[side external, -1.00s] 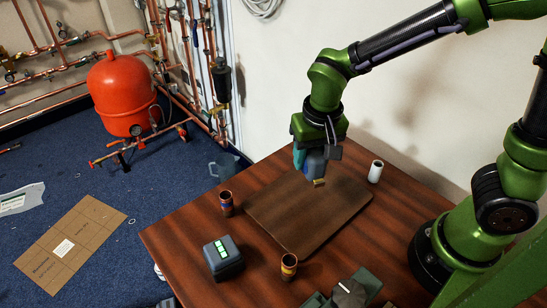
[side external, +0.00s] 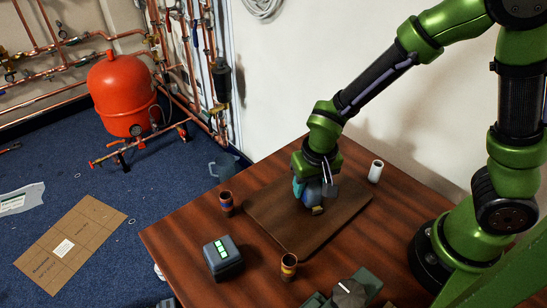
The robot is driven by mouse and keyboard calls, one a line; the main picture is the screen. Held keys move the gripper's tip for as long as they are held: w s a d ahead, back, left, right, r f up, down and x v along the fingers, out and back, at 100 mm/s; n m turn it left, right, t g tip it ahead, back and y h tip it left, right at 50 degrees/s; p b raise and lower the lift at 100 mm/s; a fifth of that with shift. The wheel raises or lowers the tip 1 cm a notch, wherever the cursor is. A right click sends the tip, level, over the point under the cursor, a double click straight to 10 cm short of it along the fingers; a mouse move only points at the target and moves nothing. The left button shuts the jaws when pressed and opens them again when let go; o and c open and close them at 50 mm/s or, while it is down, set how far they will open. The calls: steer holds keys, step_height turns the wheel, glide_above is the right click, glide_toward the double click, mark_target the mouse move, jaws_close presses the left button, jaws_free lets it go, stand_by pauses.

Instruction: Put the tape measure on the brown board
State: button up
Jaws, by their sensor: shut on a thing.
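The brown board (side external: 282,222) lies flat on the wooden table. My gripper (side external: 316,186) points down over the far part of the board, shut on the tape measure (side external: 313,196). The tape measure looks blue-grey, with a small yellowish piece at its lower end. It is at or just above the board's surface; I cannot tell if it touches. The fingers and wrist hide part of it.
A white cylinder (side external: 376,171) stands right of the board. Two brown banded cylinders stand at its left (side external: 227,203) and front (side external: 289,266). A dark box with green lights (side external: 223,258) and a green item with a dark knob (side external: 348,293) are nearer. The board's near part is bare.

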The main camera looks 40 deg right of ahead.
mark_target(315, 184)
steer(key=shift+f, duration=0.15)
steer(key=o, duration=1.2)
steer(key=shift+o, duration=0.2)
steer(key=r, duration=0.4)
steer(key=s+r, duration=0.1)
steer(key=r, duration=0.7)
steer(key=shift+s+a, duration=0.3)
steer(key=shift+s, duration=0.05)
steer(key=s+d+r+t+y, duration=0.2)
steer(key=s+d+r+t, duration=0.3)
steer(key=r, duration=0.4)
steer(key=shift+s+d+r+t+y, duration=0.35)
steer(key=shift+s+d, duration=0.2)
steer(key=shift+d, duration=0.55)
